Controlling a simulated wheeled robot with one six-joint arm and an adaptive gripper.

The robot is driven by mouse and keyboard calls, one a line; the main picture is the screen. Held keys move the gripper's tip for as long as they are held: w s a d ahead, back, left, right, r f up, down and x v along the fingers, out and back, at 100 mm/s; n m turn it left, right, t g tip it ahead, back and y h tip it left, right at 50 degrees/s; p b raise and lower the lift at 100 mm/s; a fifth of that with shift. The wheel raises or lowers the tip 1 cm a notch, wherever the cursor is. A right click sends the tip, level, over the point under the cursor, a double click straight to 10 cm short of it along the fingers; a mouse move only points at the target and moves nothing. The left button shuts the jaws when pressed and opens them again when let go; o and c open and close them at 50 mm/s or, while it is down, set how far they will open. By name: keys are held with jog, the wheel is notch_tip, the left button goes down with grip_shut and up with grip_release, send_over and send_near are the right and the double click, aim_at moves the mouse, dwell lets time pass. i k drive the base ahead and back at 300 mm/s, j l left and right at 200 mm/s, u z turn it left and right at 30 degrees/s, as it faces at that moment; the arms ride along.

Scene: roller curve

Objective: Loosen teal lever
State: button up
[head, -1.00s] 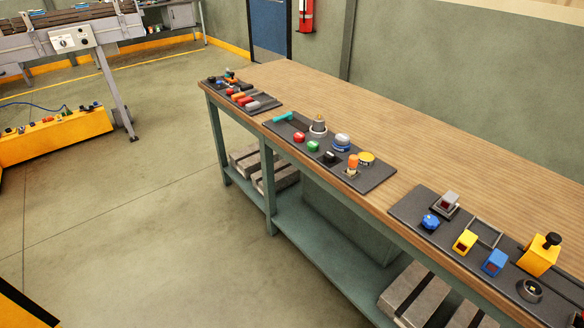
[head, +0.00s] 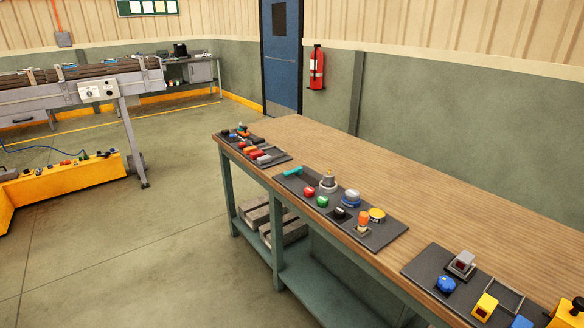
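The teal lever (head: 293,171) lies at the far left corner of the middle black panel (head: 385,235) on the long wooden workbench. It is a short teal bar, seen small, and its mount is hard to make out. It sits apart from the red and green buttons on the same panel. My gripper is not in view, and nothing of mine touches the lever.
The middle panel also holds a red button (head: 309,192), a green button (head: 322,202) and an orange-topped control (head: 363,220). Other panels lie at both bench ends. A conveyor (head: 80,95) and yellow console (head: 75,180) stand left. Floor (head: 180,245) before the bench is clear.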

aim_at(298, 170)
jog(key=i+j, duration=2.3)
jog(key=i+l+z, duration=0.05)
